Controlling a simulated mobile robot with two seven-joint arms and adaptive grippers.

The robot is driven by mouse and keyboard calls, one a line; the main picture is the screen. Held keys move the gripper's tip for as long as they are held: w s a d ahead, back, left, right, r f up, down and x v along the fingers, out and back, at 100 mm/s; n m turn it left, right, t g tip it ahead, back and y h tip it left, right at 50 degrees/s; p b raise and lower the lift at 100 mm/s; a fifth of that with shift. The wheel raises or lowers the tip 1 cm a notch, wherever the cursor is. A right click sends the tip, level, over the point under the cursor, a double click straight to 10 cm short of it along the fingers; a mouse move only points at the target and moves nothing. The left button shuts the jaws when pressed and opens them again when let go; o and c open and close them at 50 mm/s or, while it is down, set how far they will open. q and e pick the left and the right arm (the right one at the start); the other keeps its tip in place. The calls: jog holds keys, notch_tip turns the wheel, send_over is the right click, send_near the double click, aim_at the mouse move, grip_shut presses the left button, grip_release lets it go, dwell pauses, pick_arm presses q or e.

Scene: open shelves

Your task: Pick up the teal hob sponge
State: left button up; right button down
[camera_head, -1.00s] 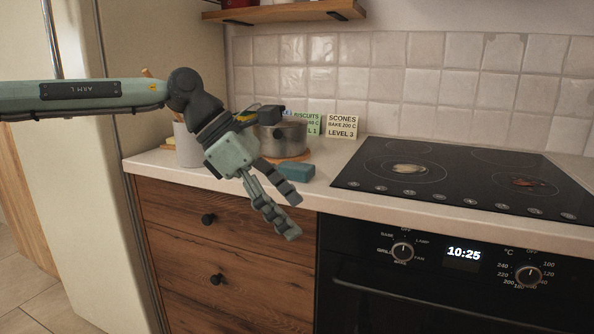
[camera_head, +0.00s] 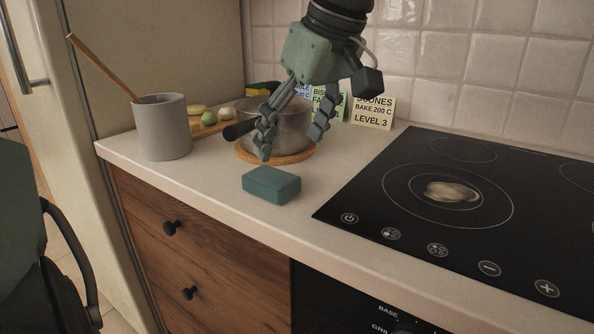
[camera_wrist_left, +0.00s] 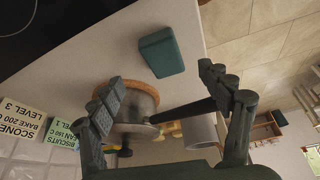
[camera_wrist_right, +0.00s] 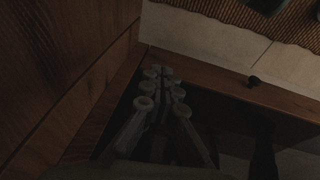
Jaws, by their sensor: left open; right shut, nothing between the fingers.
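The teal hob sponge (camera_head: 271,185) lies flat on the counter near its front edge, left of the hob. It also shows in the left wrist view (camera_wrist_left: 161,53), beyond the open fingers. My left gripper (camera_head: 292,140) is open and empty, pointing down above and behind the sponge, in front of the pot. It does not touch the sponge. My right gripper (camera_wrist_right: 160,88) shows in the dark right wrist view, shut and empty, far from the sponge.
A metal pot (camera_head: 284,122) with a dark handle stands on a round cork trivet (camera_head: 290,157) behind the sponge. A grey crock (camera_head: 163,130) with a wooden spoon is on the left. The black hob (camera_head: 480,200) bears a stain. Recipe cards (camera_head: 373,109) lean on the tiles.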

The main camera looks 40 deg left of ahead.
aim_at(271, 176)
pick_arm(q)
jog(key=f, duration=0.1)
jog(key=a+f, duration=0.2)
jog(key=shift+s, duration=0.3)
jog(key=x, duration=0.3)
jog(key=shift+a+f+p, duration=0.2)
jog(key=shift+a+p, duration=0.1)
jog(key=shift+a, duration=0.05)
jog(key=shift+w+a+f, duration=0.1)
jog(key=shift+f, duration=0.1)
jog(key=c, duration=0.8)
jog(key=shift+c, duration=0.6)
pick_arm(e)
jog(key=shift+s+f, duration=0.85)
jog(key=shift+s, duration=0.1)
